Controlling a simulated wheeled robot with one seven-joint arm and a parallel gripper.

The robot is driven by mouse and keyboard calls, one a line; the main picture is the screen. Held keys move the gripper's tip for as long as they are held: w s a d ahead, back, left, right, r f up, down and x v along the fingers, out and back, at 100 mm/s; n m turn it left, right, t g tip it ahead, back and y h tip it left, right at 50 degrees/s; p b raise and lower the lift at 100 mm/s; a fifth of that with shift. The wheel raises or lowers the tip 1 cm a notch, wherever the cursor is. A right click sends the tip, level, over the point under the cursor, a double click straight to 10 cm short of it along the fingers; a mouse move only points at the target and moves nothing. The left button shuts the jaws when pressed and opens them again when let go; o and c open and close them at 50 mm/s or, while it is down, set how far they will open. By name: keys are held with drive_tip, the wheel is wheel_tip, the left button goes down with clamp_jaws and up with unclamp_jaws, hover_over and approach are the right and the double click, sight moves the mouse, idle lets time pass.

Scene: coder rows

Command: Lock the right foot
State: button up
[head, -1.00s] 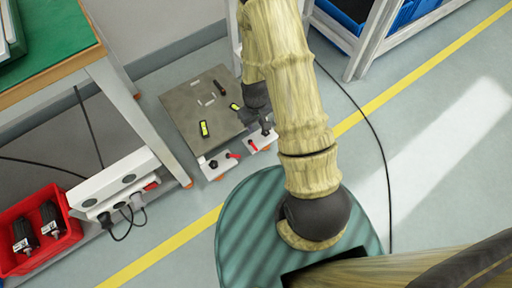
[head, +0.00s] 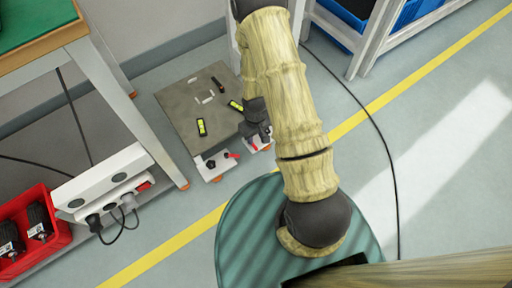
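A low grey plate (head: 180,115) stands on the floor, with white brackets at its front edge. The left bracket (head: 213,168) carries a black knob and a red lever (head: 231,155). The right foot's white bracket (head: 262,147) is mostly hidden behind my gripper; a bit of its red lever (head: 253,147) shows. My dark gripper (head: 258,131) is over the plate's front right corner, at or just above the right foot. Its fingers are too small and overlapped to tell whether they are open or touch the lever.
Two yellow-green levels (head: 201,127) (head: 235,105) and small loose parts lie on the plate. A workbench leg (head: 135,110) and a power strip (head: 104,185) stand left, with a red bin (head: 35,238). A shelf frame (head: 362,45) is at upper right. A black cable (head: 378,130) crosses the floor.

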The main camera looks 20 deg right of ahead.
sight(256, 147)
wheel_tip(256, 147, down, 7)
drive_tip(key=b, duration=0.3)
drive_tip(key=shift+b, duration=0.35)
clamp_jaws()
